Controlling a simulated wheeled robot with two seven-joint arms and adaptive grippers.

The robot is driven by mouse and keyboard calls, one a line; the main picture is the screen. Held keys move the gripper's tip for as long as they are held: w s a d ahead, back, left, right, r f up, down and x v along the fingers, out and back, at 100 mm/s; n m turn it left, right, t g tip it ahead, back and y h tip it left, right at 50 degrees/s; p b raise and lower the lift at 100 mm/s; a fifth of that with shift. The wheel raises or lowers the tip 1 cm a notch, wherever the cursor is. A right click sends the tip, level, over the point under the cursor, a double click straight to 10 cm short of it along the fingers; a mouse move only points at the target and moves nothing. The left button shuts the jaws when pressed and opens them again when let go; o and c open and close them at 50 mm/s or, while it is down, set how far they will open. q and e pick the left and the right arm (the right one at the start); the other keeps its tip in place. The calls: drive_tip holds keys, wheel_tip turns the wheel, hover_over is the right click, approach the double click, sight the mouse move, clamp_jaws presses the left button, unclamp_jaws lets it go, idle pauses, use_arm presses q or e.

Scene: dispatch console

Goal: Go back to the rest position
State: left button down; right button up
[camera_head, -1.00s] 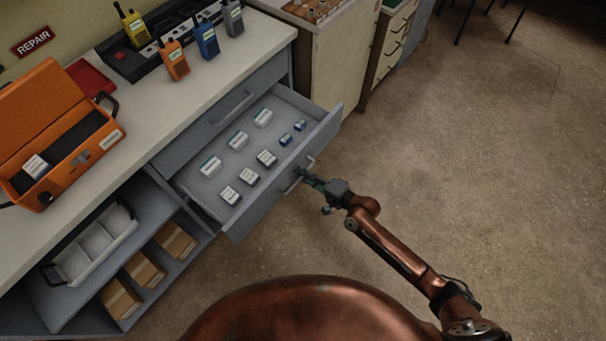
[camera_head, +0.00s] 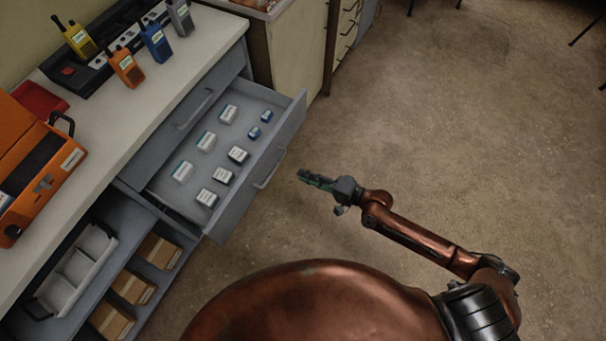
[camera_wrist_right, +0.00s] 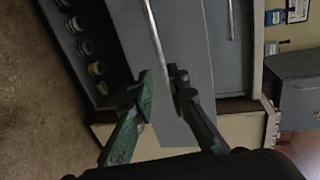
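My right gripper (camera_head: 303,175) is over the floor, to the right of the open drawer's handle (camera_head: 269,170), with a gap between them. The right wrist view shows its two green-and-black fingers (camera_wrist_right: 162,82) apart, with nothing held between them. The pale bar of the handle (camera_wrist_right: 157,38) shows beyond the fingertips there. The grey drawer (camera_head: 230,212) stands pulled out of the bench, with several small labelled boxes in it. My left gripper is not in view.
The bench top (camera_head: 150,95) holds handheld radios and an orange case (camera_head: 62,185). Below are a white divided tray (camera_head: 75,275) and brown boxes on a shelf. Open floor (camera_head: 450,130) lies to the right of the drawer and around my right arm.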

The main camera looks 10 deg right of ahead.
drive_tip(key=shift+f, duration=0.1)
idle(0.3)
